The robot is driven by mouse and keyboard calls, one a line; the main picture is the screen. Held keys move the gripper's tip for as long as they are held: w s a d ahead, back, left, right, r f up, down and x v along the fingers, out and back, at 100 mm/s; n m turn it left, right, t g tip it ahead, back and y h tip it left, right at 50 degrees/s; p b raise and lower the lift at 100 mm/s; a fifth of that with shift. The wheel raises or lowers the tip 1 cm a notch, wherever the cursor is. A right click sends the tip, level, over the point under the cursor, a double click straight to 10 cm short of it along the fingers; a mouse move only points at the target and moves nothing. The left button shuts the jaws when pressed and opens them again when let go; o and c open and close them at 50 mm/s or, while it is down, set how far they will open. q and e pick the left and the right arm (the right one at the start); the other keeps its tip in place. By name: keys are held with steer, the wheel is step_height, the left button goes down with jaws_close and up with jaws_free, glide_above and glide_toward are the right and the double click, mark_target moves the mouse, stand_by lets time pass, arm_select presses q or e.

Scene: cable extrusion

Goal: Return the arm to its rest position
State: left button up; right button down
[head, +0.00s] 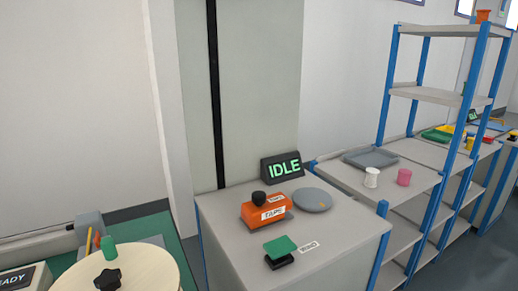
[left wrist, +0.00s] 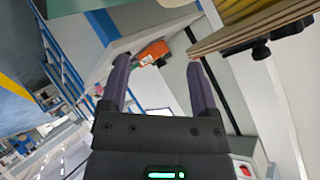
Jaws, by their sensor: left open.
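My left gripper (left wrist: 158,75) shows in the left wrist view, with its two dark fingers spread apart and nothing held between them. The view is strongly tilted. The orange TAPE unit (left wrist: 153,52) appears in the background between and beyond the fingers, apart from them. In the head view neither arm nor gripper shows. There the orange TAPE unit (head: 266,211) with a black knob stands on a grey cabinet (head: 335,240). My right gripper is in neither view.
The cabinet also carries an IDLE display (head: 282,167), a grey disc (head: 312,200) and a green-topped block (head: 280,246). A pale round spool (head: 120,270) with a black knob is at lower left. Blue-framed shelves (head: 440,97) and cups stand at right.

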arm_select(q)
steer(key=s+f+n+g+h, duration=0.1)
steer(key=s+f+n+g, duration=0.25)
steer(key=s, duration=0.45)
steer(key=s+f+n+g, duration=0.2)
steer(key=s+f+g, duration=0.1)
steer(key=s+g, duration=0.3)
steer(key=s+f, duration=0.3)
steer(key=f, duration=0.6)
steer(key=s+f, duration=0.3)
steer(key=f, duration=0.6)
steer(key=s+a+f+g, duration=0.1)
steer(key=s+a+f, duration=0.1)
steer(key=s+f, duration=0.3)
steer(key=s+a+f+g, duration=0.1)
steer(key=s+f, duration=0.3)
steer(key=s, duration=0.4)
steer(key=shift+s+a+f, duration=0.35)
steer(key=shift+a, duration=0.5)
